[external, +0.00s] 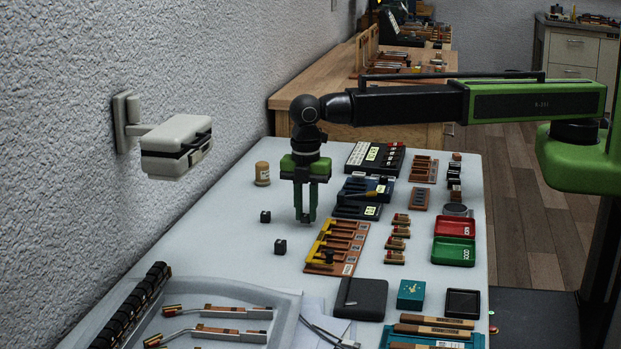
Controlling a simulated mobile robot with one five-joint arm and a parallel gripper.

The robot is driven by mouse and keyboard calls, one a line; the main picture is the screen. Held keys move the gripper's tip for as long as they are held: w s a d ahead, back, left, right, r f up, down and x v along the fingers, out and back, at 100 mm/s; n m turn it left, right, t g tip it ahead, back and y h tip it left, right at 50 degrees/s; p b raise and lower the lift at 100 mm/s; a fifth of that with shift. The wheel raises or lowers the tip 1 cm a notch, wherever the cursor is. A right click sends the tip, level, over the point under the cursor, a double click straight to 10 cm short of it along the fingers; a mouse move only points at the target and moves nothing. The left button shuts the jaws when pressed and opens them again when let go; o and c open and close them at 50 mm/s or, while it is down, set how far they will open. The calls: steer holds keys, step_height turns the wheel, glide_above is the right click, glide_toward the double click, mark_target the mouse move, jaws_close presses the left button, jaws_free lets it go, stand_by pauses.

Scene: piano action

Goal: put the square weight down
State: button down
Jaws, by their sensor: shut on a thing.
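My gripper (306,214) points straight down over the pale table, with its green fingers close together. It is shut on a small dark thing at the fingertips, probably the square weight; the fingers hide most of it. Two small black cubes sit to the left on the table: one cube (265,216) beside the gripper and another cube (280,247) nearer the camera. I cannot tell whether the held thing touches the table.
A yellow-and-brown slotted rack (338,246) stands just right of the gripper, with dark blue trays (365,190) behind it. A tan jar (262,174) stands at the back left. Red (454,224) and green (453,252) trays lie at right. The table's left middle is mostly clear.

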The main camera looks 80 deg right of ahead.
mark_target(306, 215)
steer(key=shift+f, duration=0.55)
steer(key=c, duration=1.7)
jaws_free()
steer(key=shift+f, duration=0.1)
steer(key=shift+c, duration=0.2)
steer(key=o, duration=0.4)
steer(key=shift+o, duration=0.2)
step_height(306, 215, up, 12)
steer(key=p, duration=1.2)
steer(key=shift+r, duration=0.25)
